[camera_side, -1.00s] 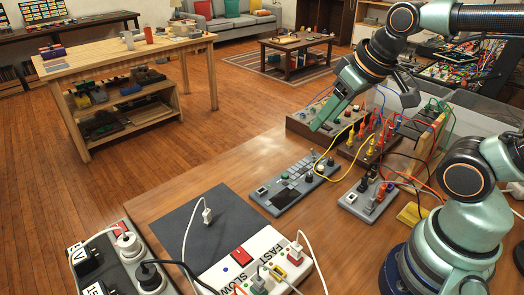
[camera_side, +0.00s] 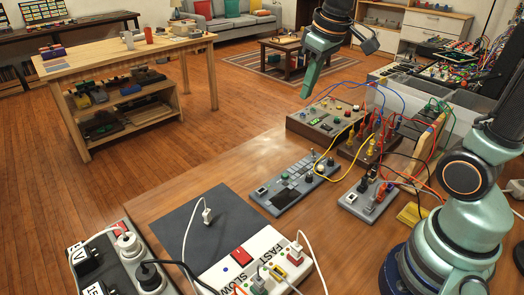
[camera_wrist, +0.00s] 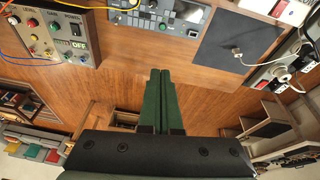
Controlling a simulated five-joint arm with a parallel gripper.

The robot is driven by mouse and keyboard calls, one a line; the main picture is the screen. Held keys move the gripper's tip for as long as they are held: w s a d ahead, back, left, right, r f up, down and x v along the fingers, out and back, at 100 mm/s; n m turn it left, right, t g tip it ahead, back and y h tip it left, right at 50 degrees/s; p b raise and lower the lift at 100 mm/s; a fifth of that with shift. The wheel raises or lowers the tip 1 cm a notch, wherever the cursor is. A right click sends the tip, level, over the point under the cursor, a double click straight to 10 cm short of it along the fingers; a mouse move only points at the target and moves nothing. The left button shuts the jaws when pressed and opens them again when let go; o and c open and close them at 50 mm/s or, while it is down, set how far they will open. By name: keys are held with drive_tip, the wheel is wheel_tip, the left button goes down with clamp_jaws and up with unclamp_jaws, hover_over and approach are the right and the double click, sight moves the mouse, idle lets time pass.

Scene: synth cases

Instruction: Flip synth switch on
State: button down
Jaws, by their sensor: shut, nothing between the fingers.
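My gripper (camera_side: 306,96) has green fingers pressed together, with nothing between them. In the side view it hangs in the air above and behind the brown synth box (camera_side: 325,118), apart from it. The wrist view shows the shut fingers (camera_wrist: 160,74) pointing over bare wood. The synth box (camera_wrist: 45,36) is at that view's upper left, with knobs, coloured buttons and a panel marked POWER. A small green sign by the panel reads OFF (camera_wrist: 80,44). The switch lever itself is too small to make out clearly.
A grey synth module (camera_side: 293,183) lies in front of the box. Patch cables arch over the brown patch box (camera_side: 370,143) at its right. Bare wood lies left of the modules.

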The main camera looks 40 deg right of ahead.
drive_tip(key=w+d+f+g, duration=0.2)
drive_tip(key=w+d, duration=0.1)
drive_tip(key=w, duration=0.3)
drive_tip(key=n+g+y, duration=0.1)
drive_tip(key=n+g, duration=0.2)
hover_over(298, 156)
drive_tip(key=w+d, duration=0.1)
drive_tip(key=w, duration=0.2)
wheel_tip(298, 156, down, 15)
drive_tip(key=shift+f, duration=0.1)
drive_tip(key=shift+g, duration=0.3)
drive_tip(key=f, duration=0.3)
drive_tip(key=s+a+f, duration=0.1)
drive_tip(key=f, duration=0.5)
drive_tip(key=shift+s+a+f, duration=0.15)
drive_tip(key=shift+s+f, duration=0.05)
drive_tip(key=shift+s, duration=0.45)
drive_tip(key=shift+s+d+r, duration=0.35)
drive_tip(key=shift+s+d, duration=0.05)
drive_tip(key=shift+s, duration=0.25)
drive_tip(key=shift+s+d+r, duration=0.35)
drive_tip(key=shift+s, duration=0.3)
